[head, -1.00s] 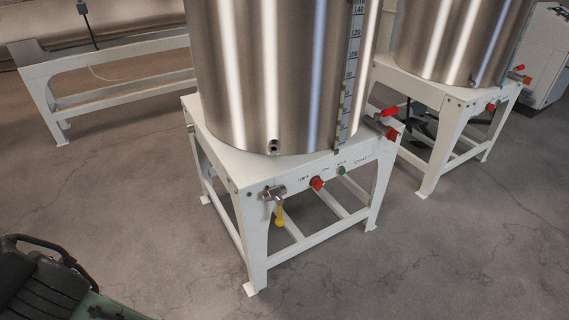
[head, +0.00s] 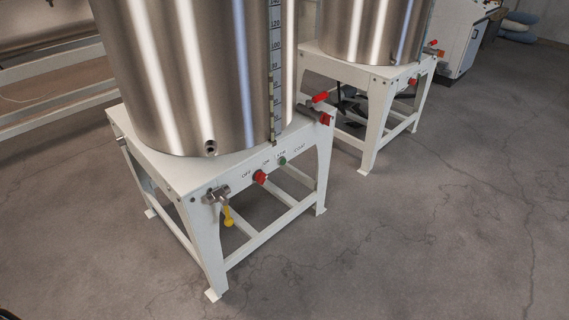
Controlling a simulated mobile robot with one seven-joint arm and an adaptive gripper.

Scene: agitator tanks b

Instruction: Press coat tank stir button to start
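A large steel tank (head: 190,80) stands upright on a white frame stand (head: 165,175) at the left of the head view. The stand's front rail carries a small green button (head: 282,161). A red knob (head: 260,177) sits just left of it, by OFF and ON labels. A label reading COAT (head: 299,148) is to the right of the green button; the small print above the button is hard to read. Nothing touches the button. My gripper is not in view.
A yellow-handled valve (head: 228,214) hangs at the stand's front corner. A red-handled valve (head: 321,107) juts from its right corner. A second tank (head: 372,30) on its own stand (head: 378,115) is behind right. The concrete floor (head: 430,240) in front and right is clear.

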